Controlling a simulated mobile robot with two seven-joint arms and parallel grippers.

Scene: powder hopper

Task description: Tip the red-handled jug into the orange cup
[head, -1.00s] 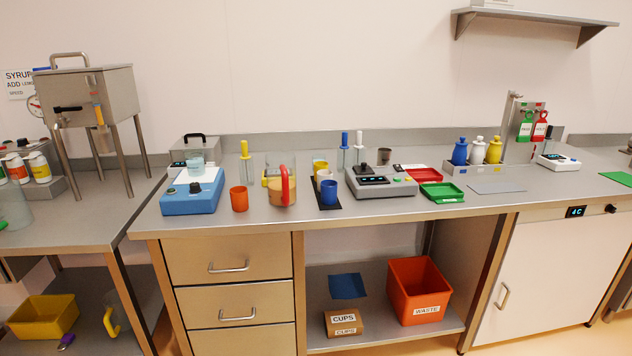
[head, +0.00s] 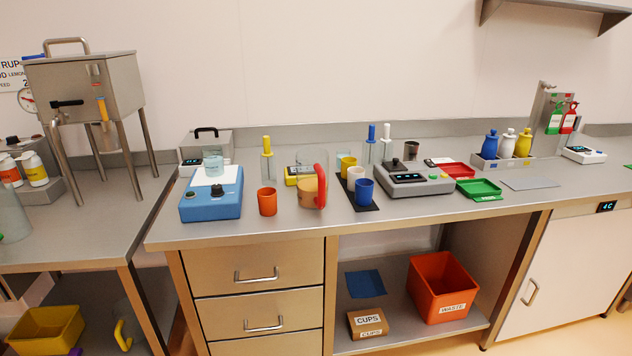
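The red-handled jug (head: 307,190) stands upright on the steel bench. It is see-through, with tan contents low inside, and its red handle faces right and toward me. The orange cup (head: 267,201) stands upright on the bench just left of the jug, with a small gap between them. What is inside the cup cannot be made out. Neither of my grippers shows in the head view.
A blue mixer (head: 212,200) stands left of the cup. A dark mat (head: 368,205) with yellow, white and blue cups lies right of the jug. A grey scale (head: 412,181) stands further right. Bare bench runs along the front edge.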

